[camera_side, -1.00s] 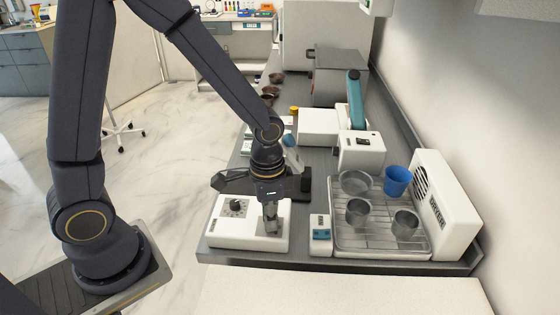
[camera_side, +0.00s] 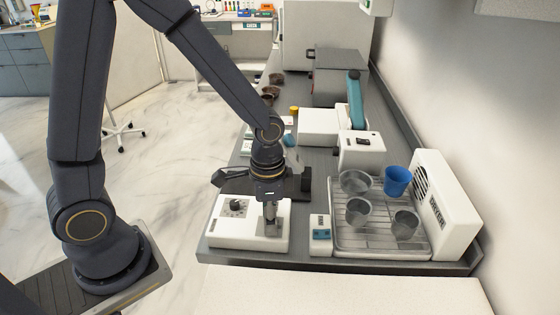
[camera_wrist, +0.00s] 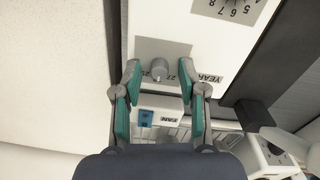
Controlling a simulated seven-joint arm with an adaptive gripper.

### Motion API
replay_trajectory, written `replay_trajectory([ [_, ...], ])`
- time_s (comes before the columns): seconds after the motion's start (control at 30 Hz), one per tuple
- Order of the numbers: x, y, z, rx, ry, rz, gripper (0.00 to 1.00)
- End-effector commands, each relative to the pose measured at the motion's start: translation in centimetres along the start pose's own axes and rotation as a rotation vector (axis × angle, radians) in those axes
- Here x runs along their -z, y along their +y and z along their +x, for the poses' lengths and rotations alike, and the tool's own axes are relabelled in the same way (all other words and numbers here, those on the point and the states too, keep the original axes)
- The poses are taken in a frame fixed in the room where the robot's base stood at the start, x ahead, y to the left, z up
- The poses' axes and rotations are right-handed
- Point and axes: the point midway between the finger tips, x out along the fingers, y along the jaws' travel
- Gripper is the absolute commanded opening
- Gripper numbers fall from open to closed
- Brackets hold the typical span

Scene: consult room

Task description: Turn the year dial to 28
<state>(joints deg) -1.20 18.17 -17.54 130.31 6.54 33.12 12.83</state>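The year dial is a small grey knob (camera_wrist: 158,69) on a grey plate of a white box (camera_wrist: 205,30), with "YEAR" printed beside it. Numbers around it are partly hidden by my fingers; a 27 seems to show by the right finger. I cannot read the dial's setting. My gripper (camera_wrist: 159,68) is open, its teal-padded fingers on either side of the knob with gaps showing. In the side view my gripper (camera_side: 270,222) points down over the right part of the white box (camera_side: 222,236) and hides the knob there.
A second black dial (camera_side: 236,206) is on the box's left part; its number ring (camera_wrist: 238,8) shows in the wrist view. A small white switch box (camera_side: 320,236) stands right of the dial box. A drying rack (camera_side: 378,247) with metal cups and a blue cup (camera_side: 397,180) is further right.

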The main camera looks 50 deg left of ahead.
Motion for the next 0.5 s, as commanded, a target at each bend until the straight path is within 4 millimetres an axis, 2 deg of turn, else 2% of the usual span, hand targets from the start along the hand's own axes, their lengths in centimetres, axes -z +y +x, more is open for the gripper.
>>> replay_trajectory([
  [0.3, 0.0, 0.0, -0.2, 0.001, 0.002, 0.0, 0.44],
  [0.37, 0.1, -0.1, -0.7, 0.002, 0.004, -0.001, 0.44],
  [0.5, 0.1, -0.1, -3.1, 0.004, 0.006, -0.002, 0.44],
])
